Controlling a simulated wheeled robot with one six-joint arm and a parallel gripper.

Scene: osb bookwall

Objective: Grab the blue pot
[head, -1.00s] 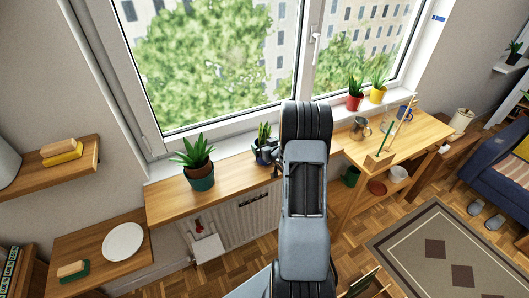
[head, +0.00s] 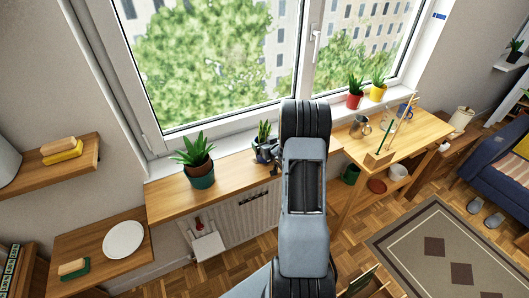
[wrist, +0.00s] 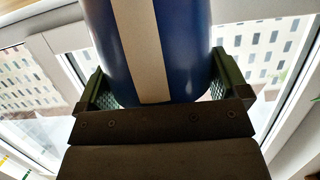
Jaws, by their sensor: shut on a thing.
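The blue pot (wrist: 190,50) with a pale vertical stripe fills the top middle of the wrist view. My gripper (wrist: 155,95) is shut on it, with one green pad against each side. In the head view the blue pot (head: 262,153) shows only in part beside my arm, with a green plant in it. It is at the wooden shelf under the window. Most of my gripper (head: 272,160) is hidden behind my arm there, and I cannot tell whether the pot touches the shelf.
A teal pot with a plant (head: 200,172) stands to the left on the wooden shelf (head: 168,202). A red pot (head: 355,100) and a yellow pot (head: 377,93) stand on the sill to the right. A metal mug (head: 360,126) and a wooden holder (head: 380,159) are on the right table.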

